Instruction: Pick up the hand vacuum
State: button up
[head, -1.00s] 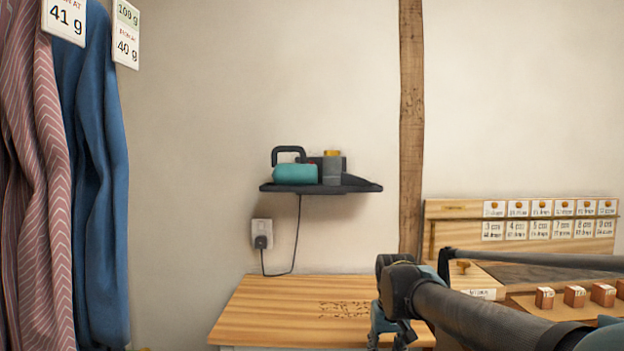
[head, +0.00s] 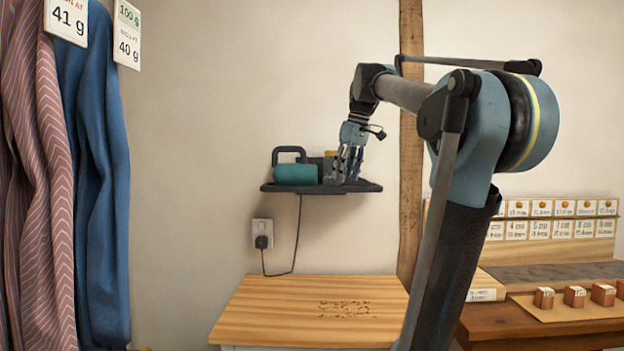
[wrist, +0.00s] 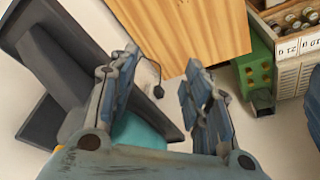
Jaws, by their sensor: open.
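The hand vacuum (head: 296,174) has a teal body and a dark loop handle. It rests on a small dark wall shelf (head: 284,188), with a grey part to its right partly hidden by my gripper. My gripper (head: 346,178) is at the right part of the shelf, pointing down, in front of or beside the grey part; I cannot tell whether it touches. In the wrist view my gripper (wrist: 165,85) has its fingers apart with nothing clearly between them. The vacuum's teal body (wrist: 138,132) shows partly behind the left finger there.
A socket with a plug (head: 262,236) and a hanging cord are below the shelf. A wooden cabinet top (head: 260,310) stands beneath. Clothes (head: 90,150) hang at left. A wooden post (head: 412,150) is behind my arm. Small blocks (head: 574,296) sit on the right bench.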

jog(key=w+a+r+n+y, duration=0.1)
jog(key=w+a+r+n, duration=0.1)
jog(key=w+r, duration=0.35)
jog(key=w+a+r+n, duration=0.2)
jog(key=w+a+r, duration=0.1)
jog(key=r, duration=0.6)
jog(key=n+y, duration=0.1)
jog(key=n, duration=0.4)
send_near(296, 150)
jog(key=x, duration=0.6)
jog(key=w+x, duration=0.1)
jog(key=x, duration=0.3)
jog(key=shift+w+r, duration=0.1)
